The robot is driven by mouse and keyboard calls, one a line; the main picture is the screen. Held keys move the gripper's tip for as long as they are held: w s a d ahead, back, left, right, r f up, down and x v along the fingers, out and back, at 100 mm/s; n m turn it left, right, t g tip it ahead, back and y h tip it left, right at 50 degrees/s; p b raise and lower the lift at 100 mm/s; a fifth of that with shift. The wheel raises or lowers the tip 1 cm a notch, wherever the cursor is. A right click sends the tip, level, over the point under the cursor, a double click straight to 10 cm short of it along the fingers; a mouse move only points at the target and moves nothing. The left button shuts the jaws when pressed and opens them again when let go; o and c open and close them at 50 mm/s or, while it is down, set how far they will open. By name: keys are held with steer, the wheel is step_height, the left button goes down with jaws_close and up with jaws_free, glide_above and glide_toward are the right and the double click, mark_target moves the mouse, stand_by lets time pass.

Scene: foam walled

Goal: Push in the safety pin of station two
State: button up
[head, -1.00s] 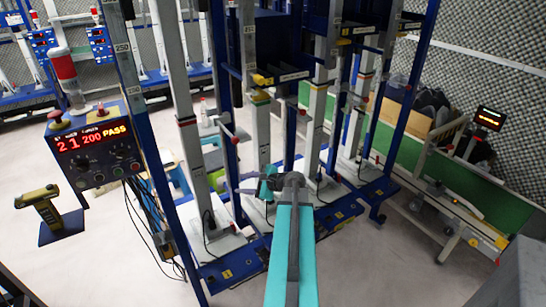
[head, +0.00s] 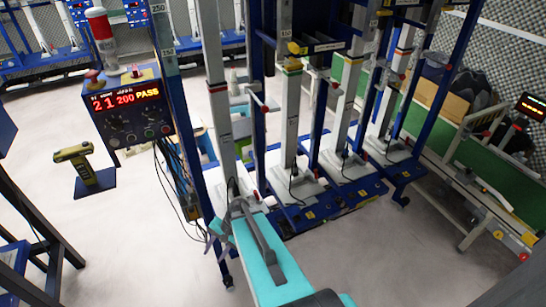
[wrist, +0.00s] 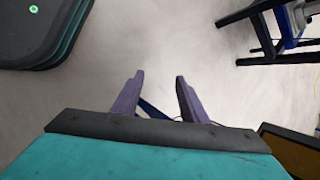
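The blue test rack (head: 258,60) holds several upright grey and white columns in a row. Small red-tipped pins stick out at its posts, one on the left post (head: 264,108) and one further right (head: 335,85). I cannot tell from the labels which belongs to station two, nor how far any pin is in. My gripper (head: 216,236) is in front of the rack's left end, low over the floor in the picture, and touches no pin.
A control box (head: 125,110) with a red display reading "21 200 PASS" and a signal lamp stands left of the rack. A yellow-black handheld tool (head: 80,160) sits on a blue stand. A green conveyor (head: 465,155) lies right. Pale floor in front is free.

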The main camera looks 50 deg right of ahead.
steer(key=s+a+f+n+g+h, duration=0.2)
steer(key=s+a+f+n, duration=0.1)
steer(key=s, duration=0.4)
steer(key=s+a+f+n+g+h, duration=0.1)
steer(key=s+a+f+n+g, duration=0.2)
steer(key=s+a+n, duration=0.2)
steer(key=s+a+f+n+g+h, duration=0.2)
steer(key=s+n, duration=0.4)
steer(key=s, duration=0.4)
step_height(320, 180, down, 2)
steer(key=shift+s+a+g+h, duration=0.25)
steer(key=shift+a+g, duration=0.25)
steer(key=shift+a, duration=0.6)
steer(key=shift+w, duration=0.1)
steer(key=shift+c, duration=1.1)
